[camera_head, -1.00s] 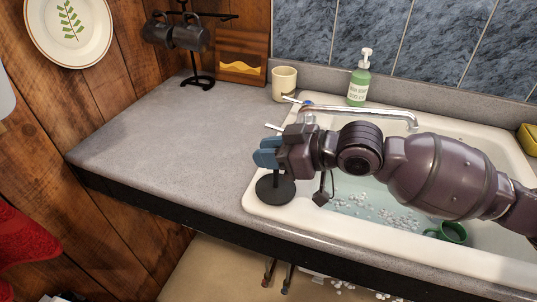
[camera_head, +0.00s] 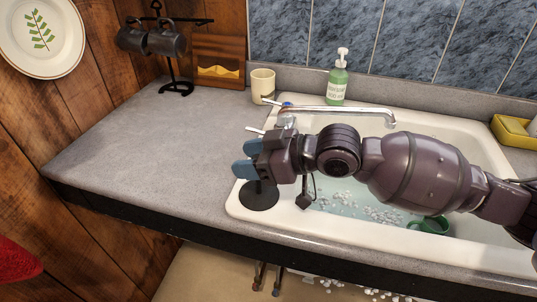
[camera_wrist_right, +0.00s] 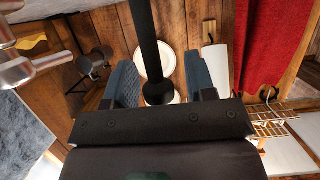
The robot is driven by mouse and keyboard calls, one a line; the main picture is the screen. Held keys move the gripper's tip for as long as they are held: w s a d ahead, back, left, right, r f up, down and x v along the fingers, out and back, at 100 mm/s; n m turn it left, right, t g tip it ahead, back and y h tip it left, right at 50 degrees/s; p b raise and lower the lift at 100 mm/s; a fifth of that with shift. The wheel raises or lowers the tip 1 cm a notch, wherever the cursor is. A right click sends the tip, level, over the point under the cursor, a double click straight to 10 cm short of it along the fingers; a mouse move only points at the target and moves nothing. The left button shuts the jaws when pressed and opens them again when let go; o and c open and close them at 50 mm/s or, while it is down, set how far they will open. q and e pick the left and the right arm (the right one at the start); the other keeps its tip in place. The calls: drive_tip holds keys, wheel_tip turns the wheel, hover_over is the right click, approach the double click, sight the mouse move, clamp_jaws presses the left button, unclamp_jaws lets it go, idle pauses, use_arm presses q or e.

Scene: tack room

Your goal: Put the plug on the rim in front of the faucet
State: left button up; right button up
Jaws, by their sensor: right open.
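The plug (camera_head: 259,197) is a black disc with a rod. Its disc is at the front left corner of the white sink rim (camera_head: 236,210), away from the faucet. My right gripper (camera_head: 243,159) is just above the disc, open, and hides the upper part of the rod. In the right wrist view the rod (camera_wrist_right: 144,40) with a rounded end shows between the two blue fingers, with room on both sides. The chrome faucet (camera_head: 340,109) stands at the back left of the sink. My left gripper is not in view.
A cream cup (camera_head: 262,85) and a green soap bottle (camera_head: 336,85) stand behind the faucet. A green mug (camera_head: 430,224) lies in the sink water. A mug stand (camera_head: 175,75) is at the back. The grey counter (camera_head: 150,140) is clear.

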drive_tip(key=v, duration=1.2)
drive_tip(key=shift+b, duration=0.4)
drive_tip(key=shift+r, duration=0.1)
drive_tip(key=shift+s, duration=0.1)
